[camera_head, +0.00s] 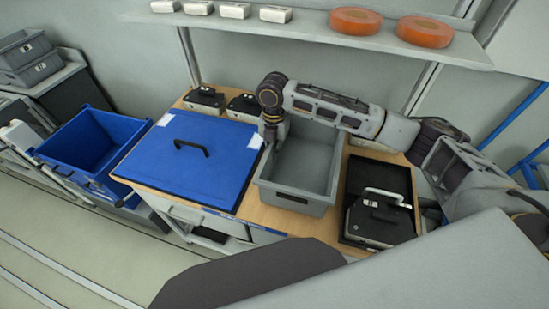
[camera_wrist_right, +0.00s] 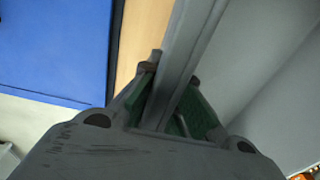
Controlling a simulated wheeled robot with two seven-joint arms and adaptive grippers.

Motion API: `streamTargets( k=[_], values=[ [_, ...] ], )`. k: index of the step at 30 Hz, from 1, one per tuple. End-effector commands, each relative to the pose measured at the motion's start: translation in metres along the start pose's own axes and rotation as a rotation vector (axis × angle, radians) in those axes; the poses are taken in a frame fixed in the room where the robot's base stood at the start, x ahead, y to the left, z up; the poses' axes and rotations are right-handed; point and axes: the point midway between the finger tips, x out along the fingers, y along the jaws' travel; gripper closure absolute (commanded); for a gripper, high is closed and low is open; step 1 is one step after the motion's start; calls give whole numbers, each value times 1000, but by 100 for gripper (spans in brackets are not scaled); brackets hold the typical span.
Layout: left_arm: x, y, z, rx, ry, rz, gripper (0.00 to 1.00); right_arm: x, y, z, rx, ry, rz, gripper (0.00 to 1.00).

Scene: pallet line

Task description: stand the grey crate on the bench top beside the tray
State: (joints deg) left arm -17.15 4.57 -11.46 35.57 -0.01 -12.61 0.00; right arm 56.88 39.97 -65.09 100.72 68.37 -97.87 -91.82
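The grey crate (camera_head: 293,198) is an open, empty box. It appears upright on the wooden bench top (camera_head: 262,221), between a blue board and a black tray (camera_head: 351,188). My right gripper (camera_head: 270,132) reaches down onto the crate's left wall near the back corner. In the right wrist view its green-padded fingers (camera_wrist_right: 174,100) are on either side of the crate's rim (camera_wrist_right: 187,50) and look closed on it. The finger tips are small and partly hidden in the head view. My left gripper is not in view.
The blue board (camera_head: 160,165) with a black handle fills the bench's left part. A device with a handle (camera_head: 379,222) sits in the black tray. Black devices (camera_head: 204,98) stand at the back. A blue bin (camera_head: 84,142) is left; a shelf (camera_head: 310,27) hangs above.

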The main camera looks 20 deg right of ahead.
Motion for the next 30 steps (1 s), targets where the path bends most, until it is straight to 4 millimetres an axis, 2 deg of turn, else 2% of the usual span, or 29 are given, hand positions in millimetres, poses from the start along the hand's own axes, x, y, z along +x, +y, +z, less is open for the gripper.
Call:
streamTargets(
  k=[10, 26, 27, 30],
  values=[
    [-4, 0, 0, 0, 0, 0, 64, 36, 0, 1, -1, 0, -2, 100],
    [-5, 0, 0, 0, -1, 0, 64, 43, 1, 2, 0, 0, 0, 100],
    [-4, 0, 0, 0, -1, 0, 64, 43, 1, 2, -1, 0, 0, 91],
    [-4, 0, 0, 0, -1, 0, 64, 43, 1, 2, -1, 0, 0, 78]
  ],
)
